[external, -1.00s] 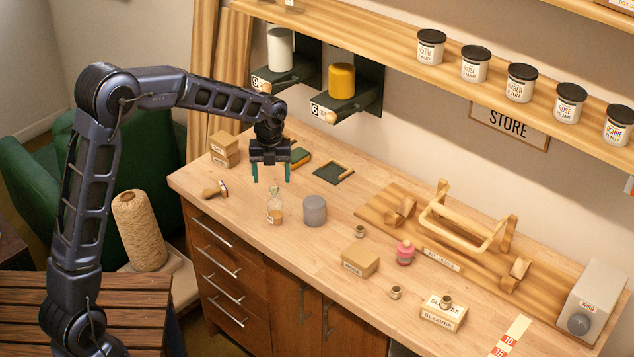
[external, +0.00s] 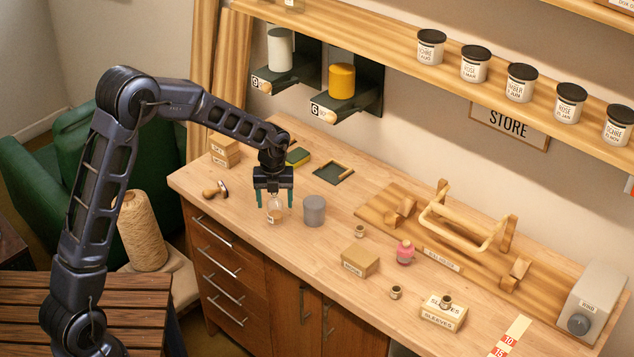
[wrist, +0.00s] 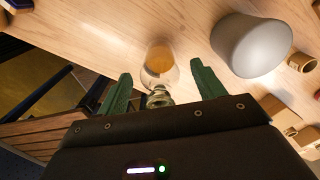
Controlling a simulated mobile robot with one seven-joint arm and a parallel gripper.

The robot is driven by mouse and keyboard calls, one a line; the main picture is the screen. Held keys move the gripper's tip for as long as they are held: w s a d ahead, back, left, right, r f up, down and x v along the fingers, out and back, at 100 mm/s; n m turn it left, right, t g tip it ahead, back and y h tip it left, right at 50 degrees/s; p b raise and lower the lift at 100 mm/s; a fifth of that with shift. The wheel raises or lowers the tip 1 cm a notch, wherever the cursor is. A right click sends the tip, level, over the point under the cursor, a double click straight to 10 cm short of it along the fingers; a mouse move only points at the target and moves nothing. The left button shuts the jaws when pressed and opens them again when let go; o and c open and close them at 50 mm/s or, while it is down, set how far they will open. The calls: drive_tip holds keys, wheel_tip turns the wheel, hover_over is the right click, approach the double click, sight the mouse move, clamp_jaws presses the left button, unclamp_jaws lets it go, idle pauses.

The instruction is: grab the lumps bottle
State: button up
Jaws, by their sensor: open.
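The lumps bottle (external: 273,215) is a small clear glass bottle with an orange-brown content low inside. It stands on the wooden table near its front edge. My gripper (external: 275,202) is above it, pointing down and open, with its green fingers on either side of the bottle's upper part. In the wrist view the bottle (wrist: 160,66) lies between and beyond the fingertips of my gripper (wrist: 160,72), its neck toward the palm. I cannot tell whether either finger touches it.
A grey cylindrical pot (external: 314,211) stands close to the right of the bottle; it also shows in the wrist view (wrist: 250,45). A wooden-handled stamp (external: 216,189) lies to the left. A cardboard box (external: 360,261) and a pink bottle (external: 405,253) stand further right.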

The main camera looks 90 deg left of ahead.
drive_tip(key=c, duration=1.1)
drive_tip(key=shift+r, duration=0.1)
